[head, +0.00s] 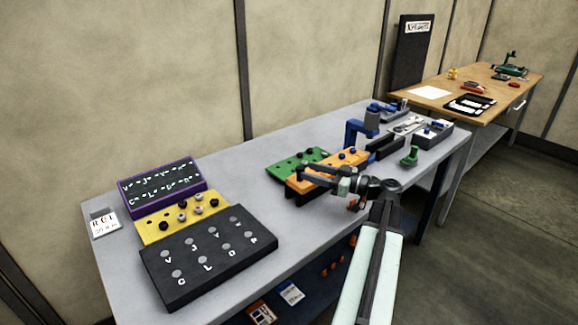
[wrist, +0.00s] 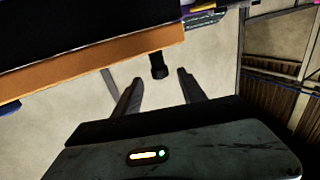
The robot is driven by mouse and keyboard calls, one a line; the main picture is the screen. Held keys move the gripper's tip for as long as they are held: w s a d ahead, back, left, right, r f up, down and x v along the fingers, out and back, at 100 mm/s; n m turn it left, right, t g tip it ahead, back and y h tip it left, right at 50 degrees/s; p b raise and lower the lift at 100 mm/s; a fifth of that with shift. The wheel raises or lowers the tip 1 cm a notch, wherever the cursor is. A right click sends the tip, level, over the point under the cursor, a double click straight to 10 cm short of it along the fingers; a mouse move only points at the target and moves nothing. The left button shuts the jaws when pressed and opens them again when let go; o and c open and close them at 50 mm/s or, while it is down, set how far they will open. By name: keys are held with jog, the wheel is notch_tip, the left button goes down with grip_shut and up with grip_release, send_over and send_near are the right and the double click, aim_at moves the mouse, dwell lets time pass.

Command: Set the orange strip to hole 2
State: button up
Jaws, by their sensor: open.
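The orange strip (head: 328,173) lies on the grey bench in the head view, on dark supports, with blue and dark knobs on top. My gripper (head: 312,176) is at its front left part, and my arm hides some of the strip. In the wrist view the strip's orange edge (wrist: 95,68) crosses the upper left beside a black face. My gripper (wrist: 158,82) is open there, and a black knob (wrist: 158,66) stands between and just beyond its fingertips, apart from both. I cannot make out hole 2 or any hole numbers.
A green strip (head: 291,165) lies just behind the orange strip. At the left are a yellow block (head: 165,227), a black lettered board (head: 190,277) and a purple-edged board (head: 140,203). A blue upright piece (head: 354,132) and grey trays stand behind to the right. The mid-left bench is clear.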

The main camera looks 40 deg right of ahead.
aim_at(292, 177)
jog(key=shift+w+a+r, duration=0.1)
jog(key=shift+w+a, duration=0.05)
jog(key=shift+w, duration=0.05)
jog(key=x, duration=0.7)
jog(key=shift+w, duration=0.15)
jog(key=shift+c, duration=0.3)
grip_shut()
dwell(0.8)
